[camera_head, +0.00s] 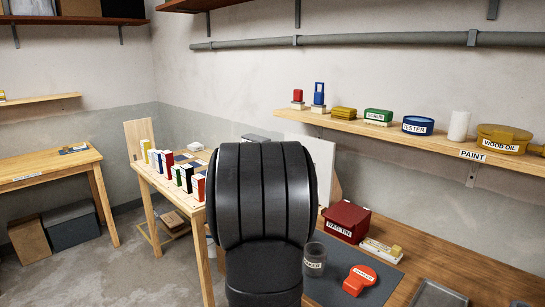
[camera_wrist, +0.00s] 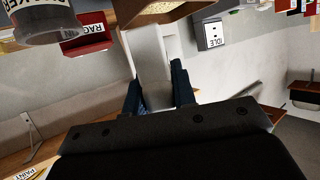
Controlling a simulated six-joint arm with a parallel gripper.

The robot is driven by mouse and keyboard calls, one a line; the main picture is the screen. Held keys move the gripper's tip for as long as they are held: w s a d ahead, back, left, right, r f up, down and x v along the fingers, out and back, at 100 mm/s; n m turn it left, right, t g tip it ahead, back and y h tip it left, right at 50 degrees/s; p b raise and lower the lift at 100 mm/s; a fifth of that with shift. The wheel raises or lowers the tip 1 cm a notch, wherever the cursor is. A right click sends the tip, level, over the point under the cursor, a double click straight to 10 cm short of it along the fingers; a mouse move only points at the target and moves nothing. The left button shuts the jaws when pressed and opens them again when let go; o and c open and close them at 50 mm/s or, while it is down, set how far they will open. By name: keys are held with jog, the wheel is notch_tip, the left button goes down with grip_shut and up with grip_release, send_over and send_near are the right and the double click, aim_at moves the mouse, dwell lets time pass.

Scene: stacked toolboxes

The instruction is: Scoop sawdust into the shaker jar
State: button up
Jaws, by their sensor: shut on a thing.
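In the wrist view, my gripper (camera_wrist: 157,90) has its two dark blue fingers shut on the pale grey handle (camera_wrist: 150,52) of what looks like a scoop. Beyond the handle is a brown, box-like part (camera_wrist: 178,14) with pale speckled material, probably sawdust, at the picture's top edge. The grey, clear-looking shaker jar (camera_head: 314,262) stands on the dark mat in the head view, right of my arm. The jar also shows in the wrist view (camera_wrist: 45,22), at the top left. An orange lid-like piece (camera_head: 361,278) lies right of the jar. My arm hides my gripper in the head view.
A red rag tin (camera_head: 345,222) and a small labelled block holder (camera_head: 382,250) stand behind the dark mat (camera_head: 335,290). A grey tray (camera_head: 438,294) is at the right.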

jog(key=s+d+m+h, duration=0.1)
jog(key=s+d, duration=0.3)
jog(key=d, duration=0.8)
jog(key=s+d+m+g+h, duration=0.1)
jog(key=s+d, duration=0.4)
jog(key=d, duration=0.8)
jog(key=shift+r+m+h, duration=0.3)
jog(key=shift+m+h, duration=0.3)
jog(key=shift+h, duration=0.2)
jog(key=shift+w, duration=0.1)
jog(key=w+a+n+y, duration=0.1)
jog(key=w+a, duration=0.3)
jog(key=a, duration=0.5)
jog(key=w+a+n+y, duration=0.1)
jog(key=w+a, duration=0.3)
jog(key=a, duration=0.6)
jog(key=shift+a+t+y, duration=0.15)
jog(key=shift+t+y, duration=0.15)
jog(key=shift+t, duration=0.1)
